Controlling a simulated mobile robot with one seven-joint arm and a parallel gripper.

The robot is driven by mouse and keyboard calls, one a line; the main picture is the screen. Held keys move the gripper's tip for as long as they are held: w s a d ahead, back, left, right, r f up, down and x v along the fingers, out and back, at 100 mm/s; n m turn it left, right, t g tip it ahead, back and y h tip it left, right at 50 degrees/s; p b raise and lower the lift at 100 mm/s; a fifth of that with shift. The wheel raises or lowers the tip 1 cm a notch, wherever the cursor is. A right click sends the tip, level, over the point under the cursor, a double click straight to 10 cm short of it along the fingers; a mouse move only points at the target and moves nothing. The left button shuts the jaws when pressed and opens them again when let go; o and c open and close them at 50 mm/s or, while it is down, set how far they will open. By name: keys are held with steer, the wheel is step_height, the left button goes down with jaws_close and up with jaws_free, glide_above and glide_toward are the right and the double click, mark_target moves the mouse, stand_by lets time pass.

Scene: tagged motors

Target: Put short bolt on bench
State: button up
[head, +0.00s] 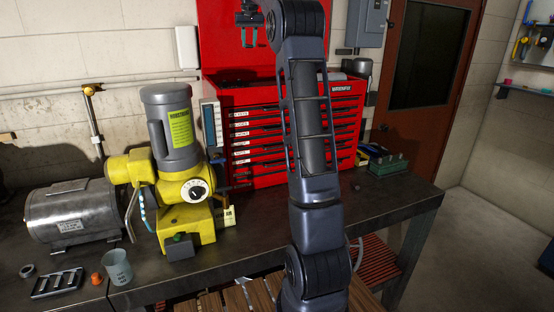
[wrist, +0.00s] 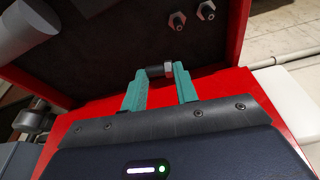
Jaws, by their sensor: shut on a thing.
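My gripper (head: 249,44) hangs in front of the red upright panel of the tool chest, high above the bench (head: 270,256). The bolt lies crosswise between the fingertips. It is too small to make out in the head view. Two other bolts, one (wrist: 177,20) and another (wrist: 207,10), lie on the dark floor of the chest's top tray, apart from my fingers.
The red tool chest (head: 255,128) stands at the back of the bench. A yellow and grey motor (head: 180,150), a steel motor (head: 72,215), a grey cup (head: 117,267) and a slotted tray (head: 58,282) occupy the left. A green block (head: 390,166) sits at right. Bare bench shows in front of the chest.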

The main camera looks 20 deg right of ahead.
steer(key=s+d+f+m, duration=0.1)
steer(key=s+d, duration=0.2)
steer(key=d, duration=0.4)
steer(key=s+d+f+m, duration=0.1)
steer(key=s+d, duration=0.2)
steer(key=d, duration=0.4)
steer(key=s+d+f+m+h, duration=0.1)
steer(key=s+d+f, duration=0.1)
steer(key=d, duration=0.5)
steer(key=shift+s+f, duration=0.1)
steer(key=shift+s, duration=0.3)
steer(key=s+d+f+m, duration=0.2)
steer(key=s+d, duration=0.4)
steer(key=d, duration=0.3)
steer(key=m+g, duration=0.1)
steer(key=m, duration=0.2)
glide_above(373, 197)
steer(key=s+a+f+x, duration=0.1)
steer(key=s+a+x, duration=0.15)
steer(key=x, duration=1.25)
steer(key=s+a+f+x, duration=0.1)
steer(key=s+x, duration=0.2)
steer(key=x, duration=1.1)
steer(key=shift+s+a+f+h, duration=0.35)
steer(key=shift+s+f+h, duration=0.05)
steer(key=shift+h, duration=0.1)
step_height(373, 197, down, 20)
steer(key=shift+r, duration=0.1)
